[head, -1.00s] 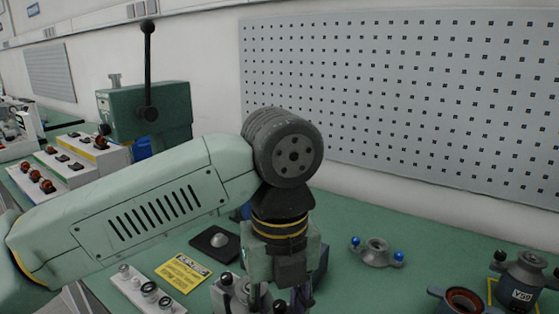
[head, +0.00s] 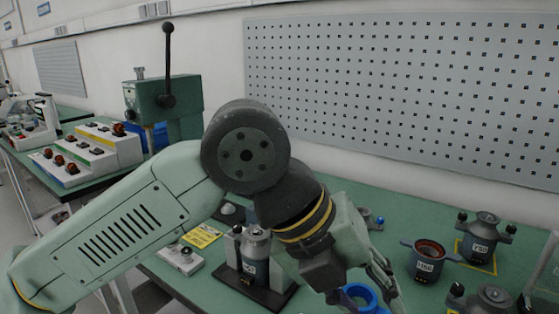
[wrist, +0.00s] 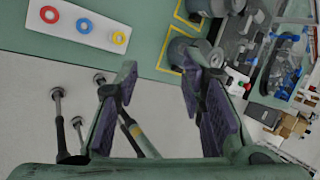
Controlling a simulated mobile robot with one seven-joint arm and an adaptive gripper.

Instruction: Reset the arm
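My gripper (head: 378,282) hangs at the end of my arm on the right of centre in the head view, above the green bench (head: 335,190), tilted with its fingers to the lower right. In the wrist view my gripper (wrist: 159,82) shows its two fingers with purple pads spread well apart. Nothing sits between them.
A grey housing (head: 255,255) stands on a black base below my arm. A blue ring part (head: 358,297) is close to my gripper. Grey housings (head: 425,262) (head: 484,236) stand to the right. A white strip with coloured rings (wrist: 86,24) lies at upper left in the wrist view.

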